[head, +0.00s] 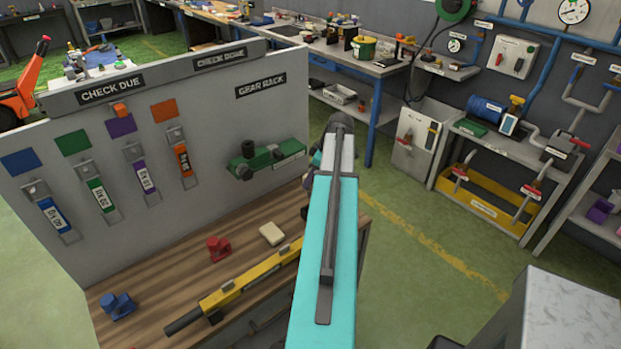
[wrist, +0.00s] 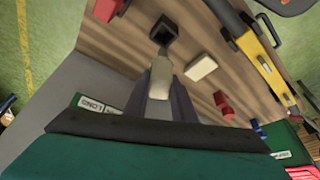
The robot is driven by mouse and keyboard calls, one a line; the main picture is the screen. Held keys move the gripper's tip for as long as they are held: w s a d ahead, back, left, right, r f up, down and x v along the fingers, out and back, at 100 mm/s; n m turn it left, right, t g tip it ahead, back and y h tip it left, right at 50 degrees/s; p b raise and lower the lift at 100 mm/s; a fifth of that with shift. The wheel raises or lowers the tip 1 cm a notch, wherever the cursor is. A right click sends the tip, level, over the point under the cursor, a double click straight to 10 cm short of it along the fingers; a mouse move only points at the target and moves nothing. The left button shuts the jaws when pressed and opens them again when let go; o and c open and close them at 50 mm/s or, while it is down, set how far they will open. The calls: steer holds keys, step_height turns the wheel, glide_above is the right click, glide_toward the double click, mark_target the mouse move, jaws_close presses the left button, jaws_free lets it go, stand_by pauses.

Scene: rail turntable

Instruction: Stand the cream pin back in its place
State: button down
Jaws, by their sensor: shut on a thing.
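In the wrist view the cream pin (wrist: 160,78) is held between the two grey fingers of my gripper (wrist: 160,92), which is shut on it. The pin's far end points at a dark square socket-like piece (wrist: 166,29) over the wooden bench top. I cannot tell whether the pin touches that piece or is above it. In the head view my teal arm hides my gripper and the pin.
A loose cream block (head: 272,233) lies on the bench near a red part (head: 218,248), a blue part (head: 118,305) and a long yellow tool (head: 235,284). A grey board (head: 215,110) with hanging tags and a green fixture (head: 275,158) stands behind.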

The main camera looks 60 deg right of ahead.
mark_target(310, 188)
steer(key=shift+f+b, duration=1.3)
steer(key=shift+f, duration=1)
steer(key=shift+b, duration=0.4)
stand_by(0.5)
steer(key=shift+f+b, duration=1.75)
steer(key=shift+f, duration=1.05)
stand_by(1.0)
steer(key=c, duration=1.4)
jaws_free()
